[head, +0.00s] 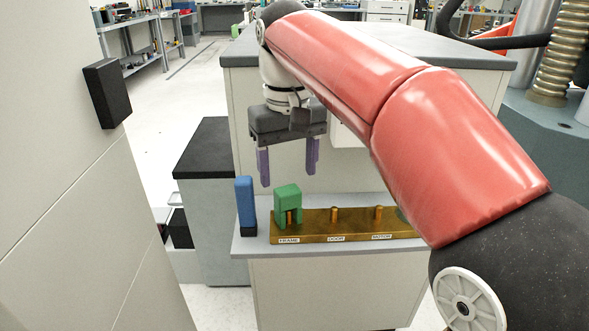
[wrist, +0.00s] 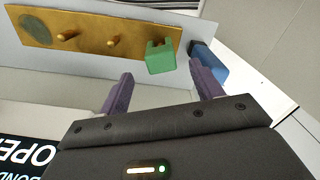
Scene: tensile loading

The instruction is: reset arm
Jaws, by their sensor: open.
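My gripper (head: 287,164) is open and empty, with two purple fingers pointing down. In the head view it hangs above and behind the green block and the brass peg board. In the wrist view my gripper's fingers (wrist: 163,92) stand apart with nothing between them. My red arm crosses the head view from upper left to lower right and hides part of the board's right end.
A green notched block (head: 288,198) sits over the FRAME peg of the brass board (head: 309,228); it also shows in the wrist view (wrist: 160,58). Pegs labelled DOOR and MOTOR are bare. A blue block (head: 246,203) stands upright to the left on the grey shelf (head: 262,246).

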